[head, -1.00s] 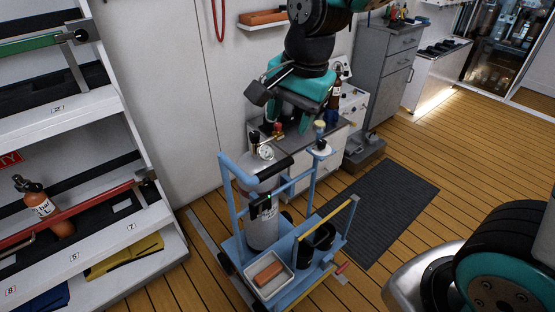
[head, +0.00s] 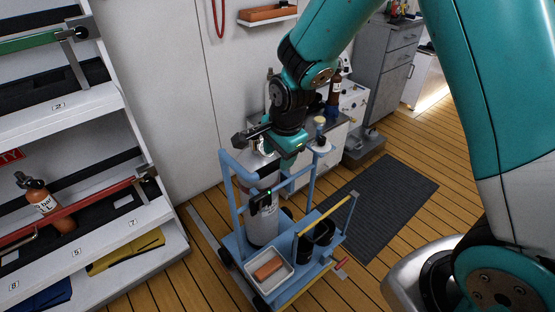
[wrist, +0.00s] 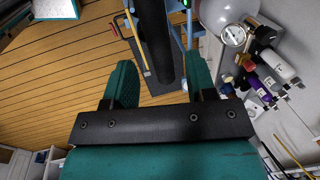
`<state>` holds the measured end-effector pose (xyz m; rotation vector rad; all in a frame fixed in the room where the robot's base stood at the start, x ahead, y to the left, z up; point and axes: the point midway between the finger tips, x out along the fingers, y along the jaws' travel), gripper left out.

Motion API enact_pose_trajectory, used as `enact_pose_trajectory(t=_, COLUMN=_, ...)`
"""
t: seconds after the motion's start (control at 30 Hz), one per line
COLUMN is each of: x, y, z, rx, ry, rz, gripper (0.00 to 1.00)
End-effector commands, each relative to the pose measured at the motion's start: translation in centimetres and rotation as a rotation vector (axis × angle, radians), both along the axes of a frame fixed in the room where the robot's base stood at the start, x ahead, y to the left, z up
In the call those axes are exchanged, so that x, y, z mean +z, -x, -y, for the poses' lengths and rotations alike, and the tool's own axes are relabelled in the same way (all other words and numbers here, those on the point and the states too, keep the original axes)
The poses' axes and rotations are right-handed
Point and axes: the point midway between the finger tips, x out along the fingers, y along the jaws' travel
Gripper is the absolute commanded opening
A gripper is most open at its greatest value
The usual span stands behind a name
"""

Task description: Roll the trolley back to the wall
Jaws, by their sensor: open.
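The blue trolley (head: 325,265) stands on the wooden floor with a grey cylinder (head: 262,228), a white tray with an orange block, and black cups on it. My gripper (head: 288,155) is above the top of its frame, pointing down. In the wrist view my gripper (wrist: 161,80) is open, and a black bar (wrist: 152,45), apparently the trolley's handle grip, runs between the fingers. I cannot tell whether they touch it. The white wall (head: 160,90) is behind the trolley.
A white shelf rack (head: 120,225) stands at left. A bench with bottles and drawers (head: 325,150) stands behind the trolley. A dark floor mat (head: 385,210) lies to its right. Open wooden floor lies around the mat.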

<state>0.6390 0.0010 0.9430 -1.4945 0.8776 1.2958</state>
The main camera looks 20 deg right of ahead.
Motion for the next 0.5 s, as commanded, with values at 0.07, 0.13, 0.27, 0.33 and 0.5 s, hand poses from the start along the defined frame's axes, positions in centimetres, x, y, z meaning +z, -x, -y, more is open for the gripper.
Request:
enact_pose_trajectory(t=0.07, x=-1.2, y=-0.2, z=-0.1, rx=0.000, ry=0.001, rz=-0.002, gripper=0.51)
enact_pose_trajectory(t=0.13, x=-1.9, y=-0.4, z=-0.1, rx=0.001, ry=0.000, rz=-0.001, gripper=0.51)
enact_pose_trajectory(t=0.27, x=-2.7, y=-0.5, z=-0.2, rx=0.001, ry=0.000, rz=0.000, gripper=0.51)
enact_pose_trajectory(t=0.33, x=-2.8, y=-0.6, z=-0.2, rx=0.001, ry=0.000, rz=0.001, gripper=0.51)
enact_pose_trajectory(t=0.5, x=-2.8, y=-0.6, z=-0.2, rx=0.001, ry=0.000, rz=0.001, gripper=0.51)
